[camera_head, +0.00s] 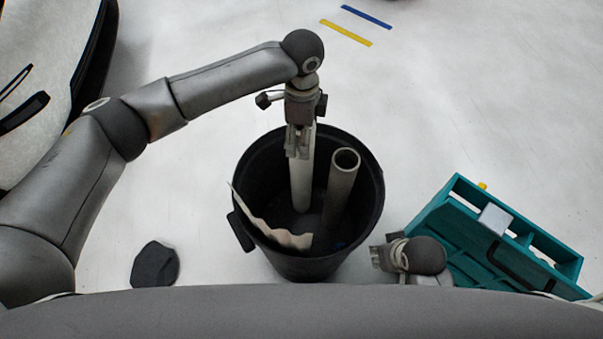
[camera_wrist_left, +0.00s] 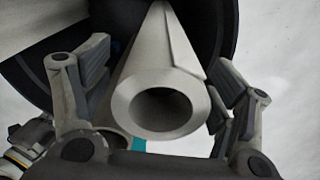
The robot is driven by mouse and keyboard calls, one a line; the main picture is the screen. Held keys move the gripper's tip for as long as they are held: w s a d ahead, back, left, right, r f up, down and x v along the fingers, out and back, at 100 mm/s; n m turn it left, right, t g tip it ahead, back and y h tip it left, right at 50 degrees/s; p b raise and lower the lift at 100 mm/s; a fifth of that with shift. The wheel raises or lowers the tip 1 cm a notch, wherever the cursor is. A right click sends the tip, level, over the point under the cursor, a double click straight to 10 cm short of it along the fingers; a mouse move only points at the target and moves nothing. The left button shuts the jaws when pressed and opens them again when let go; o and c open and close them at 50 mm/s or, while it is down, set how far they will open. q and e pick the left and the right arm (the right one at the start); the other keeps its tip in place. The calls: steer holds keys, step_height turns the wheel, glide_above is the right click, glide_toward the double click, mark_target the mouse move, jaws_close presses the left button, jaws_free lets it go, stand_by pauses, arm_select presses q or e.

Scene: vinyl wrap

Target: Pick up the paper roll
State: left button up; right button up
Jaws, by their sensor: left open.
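A white paper roll (camera_head: 302,182) stands on end, slightly tilted, inside a black bin (camera_head: 376,190). My left gripper (camera_head: 299,143) points down at its upper end. In the left wrist view the open left gripper (camera_wrist_left: 162,80) has one finger on each side of the roll's hollow end (camera_wrist_left: 125,103), with gaps visible. A second, greyer tube (camera_head: 341,190) leans in the bin to the right. My right gripper (camera_head: 379,258) is low beside the bin's right side; its finger opening is unclear.
A torn paper sheet (camera_head: 272,233) sticks up at the bin's front left. A teal tray (camera_head: 445,236) lies on the right, close to my right gripper. A dark object (camera_head: 155,264) is on the floor at left.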

arm_select(q)
steer(key=shift+f, duration=0.1)
steer(key=c, duration=1.6)
steer(key=shift+c, duration=0.3)
